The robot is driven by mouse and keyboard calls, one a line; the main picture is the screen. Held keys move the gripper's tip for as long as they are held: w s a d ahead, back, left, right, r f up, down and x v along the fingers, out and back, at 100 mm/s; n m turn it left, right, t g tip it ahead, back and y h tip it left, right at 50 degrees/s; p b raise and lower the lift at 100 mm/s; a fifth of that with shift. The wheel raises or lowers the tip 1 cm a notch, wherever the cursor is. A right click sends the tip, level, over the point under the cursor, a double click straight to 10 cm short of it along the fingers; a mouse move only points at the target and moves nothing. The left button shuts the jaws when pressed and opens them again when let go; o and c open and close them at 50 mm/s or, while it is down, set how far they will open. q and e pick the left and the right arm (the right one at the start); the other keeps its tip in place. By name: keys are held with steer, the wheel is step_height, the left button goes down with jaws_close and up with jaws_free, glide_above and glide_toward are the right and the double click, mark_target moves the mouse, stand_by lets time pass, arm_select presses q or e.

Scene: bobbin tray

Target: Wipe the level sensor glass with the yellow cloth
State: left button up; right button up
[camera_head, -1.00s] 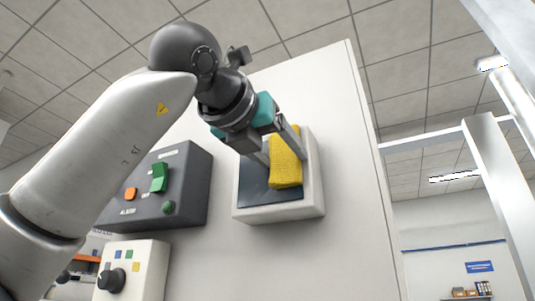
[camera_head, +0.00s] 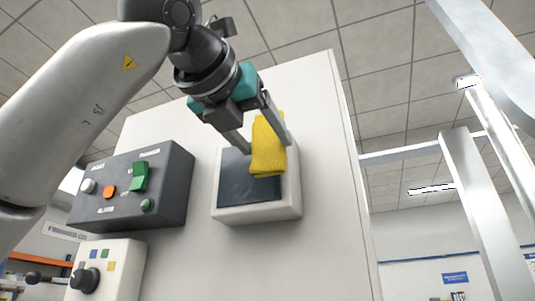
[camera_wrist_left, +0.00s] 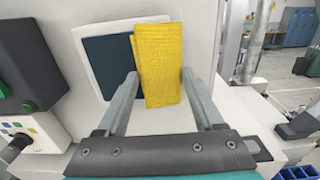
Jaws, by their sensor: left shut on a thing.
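The level sensor glass (camera_head: 236,183) is a dark panel in a white raised frame (camera_head: 258,212) on a pale upright cabinet face. My left gripper (camera_head: 259,138) is in front of its upper part, shut on the yellow cloth (camera_head: 268,150). The cloth hangs upright between the fingers and covers the right part of the glass. In the left wrist view, the cloth (camera_wrist_left: 158,65) stands between the fingers of the left gripper (camera_wrist_left: 160,78), with the dark glass (camera_wrist_left: 108,62) to its left. I cannot tell whether the cloth touches the glass. My right gripper is not in view.
A dark grey control box (camera_head: 113,207) with green and orange controls is mounted left of the sensor. A white box with a black knob (camera_head: 85,280) is below it. The cabinet face (camera_head: 320,180) right of the sensor is bare.

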arm_select(q)
steer(key=shift+v, duration=0.95)
steer(key=shift+b+v, duration=0.65)
steer(key=shift+v, duration=0.85)
steer(key=shift+f, duration=0.1)
